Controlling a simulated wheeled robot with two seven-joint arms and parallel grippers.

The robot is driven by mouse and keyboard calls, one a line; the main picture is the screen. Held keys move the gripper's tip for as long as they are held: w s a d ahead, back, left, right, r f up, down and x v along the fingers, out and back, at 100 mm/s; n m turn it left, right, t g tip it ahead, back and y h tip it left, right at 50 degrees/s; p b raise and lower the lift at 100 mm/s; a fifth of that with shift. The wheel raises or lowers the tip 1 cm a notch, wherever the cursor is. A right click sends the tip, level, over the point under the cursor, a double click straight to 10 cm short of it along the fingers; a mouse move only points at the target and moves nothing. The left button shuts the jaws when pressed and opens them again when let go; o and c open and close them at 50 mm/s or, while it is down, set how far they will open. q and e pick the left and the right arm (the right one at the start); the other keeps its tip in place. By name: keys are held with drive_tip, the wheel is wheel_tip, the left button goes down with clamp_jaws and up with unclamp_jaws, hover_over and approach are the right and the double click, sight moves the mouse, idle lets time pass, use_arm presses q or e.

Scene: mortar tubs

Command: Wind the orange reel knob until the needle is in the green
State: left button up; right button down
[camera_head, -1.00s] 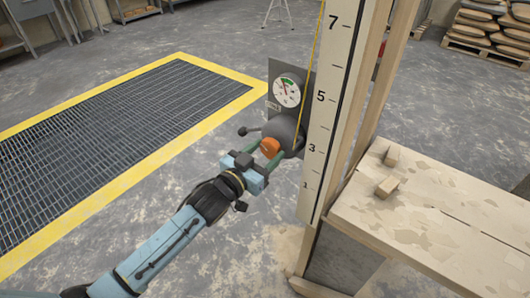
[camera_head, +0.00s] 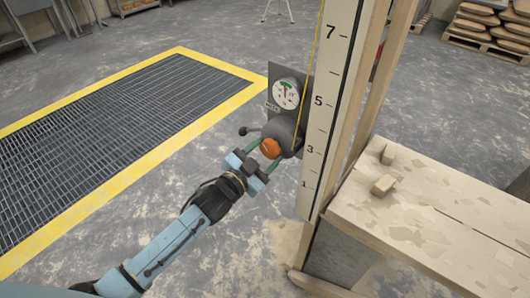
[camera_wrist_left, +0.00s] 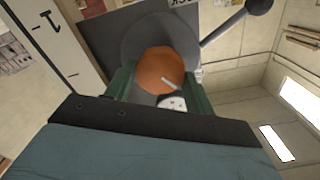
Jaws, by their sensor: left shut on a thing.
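The orange reel knob (camera_head: 270,148) sits on the front of a dark grey reel (camera_head: 282,133), which has a ball-ended lever (camera_head: 243,131) at its left. My left gripper (camera_head: 265,158) is shut on the knob, with its green fingers on either side. In the left wrist view the knob (camera_wrist_left: 161,71) shows between the fingers, with a pale mark on its face. The round white gauge (camera_head: 286,94) is on a dark plate above the reel. It has a green band along its top, and its thin needle points about straight up, near that band. My right gripper is not in view.
A tall white numbered board (camera_head: 325,108) with a yellow line stands just right of the reel. A wooden bench (camera_head: 425,225) with small blocks (camera_head: 384,184) is at the right. A yellow-edged floor grate (camera_head: 110,130) lies at the left.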

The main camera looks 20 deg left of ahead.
use_arm(q)
drive_tip(key=o, duration=1)
drive_tip(key=shift+s, duration=0.1)
drive_tip(key=shift+s+a, duration=0.15)
drive_tip(key=shift+s, duration=0.15)
drive_tip(key=p+v, duration=0.2)
drive_tip(key=v, duration=1)
drive_tip(key=shift+s+p, duration=0.25)
drive_tip(key=shift+p, duration=0.05)
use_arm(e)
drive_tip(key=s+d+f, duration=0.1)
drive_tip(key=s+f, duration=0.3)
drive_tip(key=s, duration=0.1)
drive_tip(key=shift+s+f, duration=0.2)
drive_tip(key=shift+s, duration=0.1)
